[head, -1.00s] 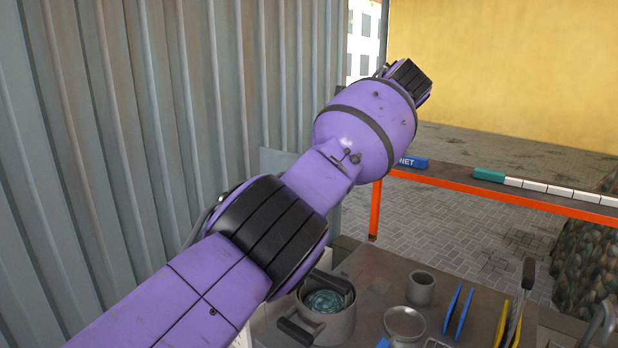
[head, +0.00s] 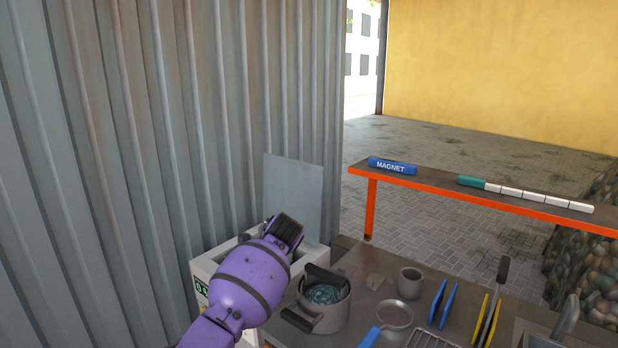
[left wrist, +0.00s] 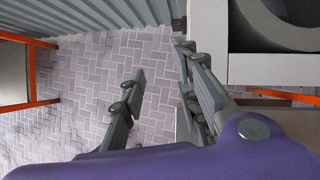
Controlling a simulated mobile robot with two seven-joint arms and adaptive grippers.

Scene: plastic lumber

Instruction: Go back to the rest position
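My purple left arm comes in low in the head view, in front of the corrugated wall; its gripper is hidden there. In the left wrist view my left gripper (left wrist: 162,60) has its two grey fingers apart. Nothing is between them, and paved ground shows below. My right gripper is in neither view.
A white box (head: 203,268) stands behind my left arm, beside the corrugated wall (head: 130,120). A pot (head: 335,315), a cup (head: 410,283) and several utensils sit on the grey counter. An orange-edged shelf holds a blue MAGNET bar (head: 392,166). A pale block (left wrist: 240,70) is close right of my left gripper.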

